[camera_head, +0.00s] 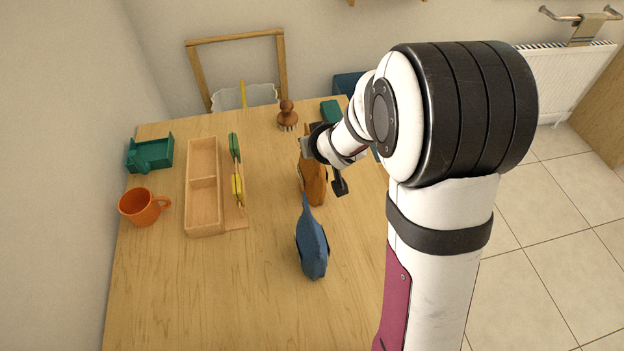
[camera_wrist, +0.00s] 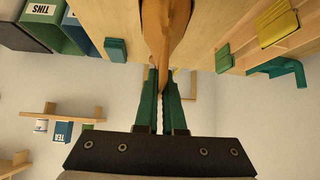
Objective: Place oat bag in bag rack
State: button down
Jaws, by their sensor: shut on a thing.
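An orange-brown bag (camera_head: 315,188), which I take as the oat bag, is in my gripper over the middle of the table. In the wrist view the green fingers of my gripper (camera_wrist: 162,76) are shut on the narrow end of this bag (camera_wrist: 165,25). In the head view my wrist hides part of the bag. I cannot tell whether its lower end touches the table. A long wooden holder with two open sections (camera_head: 188,205), perhaps the bag rack, stands to the left. Both sections look empty.
A dark blue bag (camera_head: 312,248) stands in front of my gripper. Green (camera_head: 235,147) and yellow (camera_head: 238,190) pieces sit beside the holder. An orange mug (camera_head: 140,207) and a green tray (camera_head: 150,155) are at left, a brown brush (camera_head: 287,115) behind. The front left table is clear.

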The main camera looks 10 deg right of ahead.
jog(key=shift+r, duration=0.2)
dwell(0.6)
jog(key=shift+a+r, duration=0.1)
jog(key=shift+r, duration=1.25)
jog(key=shift+d+r, duration=0.2)
jog(key=shift+r, duration=0.45)
jog(key=s+d+r, duration=0.6)
jog(key=d+r, duration=0.1)
jog(key=d, duration=0.2)
jog(key=s+a+r, duration=0.2)
jog(key=s+a, duration=0.1)
jog(key=s, duration=0.4)
jog(key=w+d+f, duration=0.2)
jog(key=w+d, duration=0.1)
jog(key=w, duration=0.4)
jog(key=shift+d+f, duration=0.15)
jog(key=shift+d, duration=0.15)
